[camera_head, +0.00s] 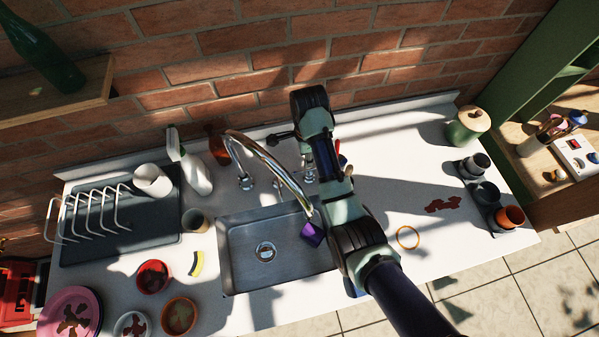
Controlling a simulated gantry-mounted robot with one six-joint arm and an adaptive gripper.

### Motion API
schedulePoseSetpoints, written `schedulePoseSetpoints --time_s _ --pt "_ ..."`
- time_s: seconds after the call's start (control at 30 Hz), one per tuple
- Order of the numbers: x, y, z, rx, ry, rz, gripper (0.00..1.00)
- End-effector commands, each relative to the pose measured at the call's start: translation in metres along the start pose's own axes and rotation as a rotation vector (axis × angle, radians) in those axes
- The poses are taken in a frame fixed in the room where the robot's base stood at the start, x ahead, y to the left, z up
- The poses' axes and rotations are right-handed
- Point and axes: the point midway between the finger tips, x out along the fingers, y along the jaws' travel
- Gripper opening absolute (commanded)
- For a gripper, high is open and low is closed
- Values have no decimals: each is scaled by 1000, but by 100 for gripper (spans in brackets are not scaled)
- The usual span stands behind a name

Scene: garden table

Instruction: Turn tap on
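The chrome tap has a tall curved spout (268,158) arching over the steel sink (232,262). Its base (245,183) stands on the counter behind the basin. A small chrome fitting (309,177), possibly a tap handle, stands right of the base, close to my arm. No water shows clearly from the spout. My arm reaches in from the lower right, over the counter, to the back wall. A small dark part (281,139) beside my wrist may be my gripper. The fingers cannot be made out, and my arm hides part of the counter behind the sink.
A purple sponge-like block (312,233) sits at the sink's right edge. A white spray bottle (195,172), a brown bottle (218,146) and a dish rack (95,215) stand left.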

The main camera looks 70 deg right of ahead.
Motion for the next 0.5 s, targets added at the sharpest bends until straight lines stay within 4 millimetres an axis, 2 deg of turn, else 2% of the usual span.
schedulePoseSetpoints --time_s 0.03,0.27,0.37,0.5 --pt "12 0 0 0 0 -1 34" --pt "14 0 0 -1 0 0 34" --pt "27 0 0 -1 0 2 34" --pt "55 1 0 -1 0 2 34"
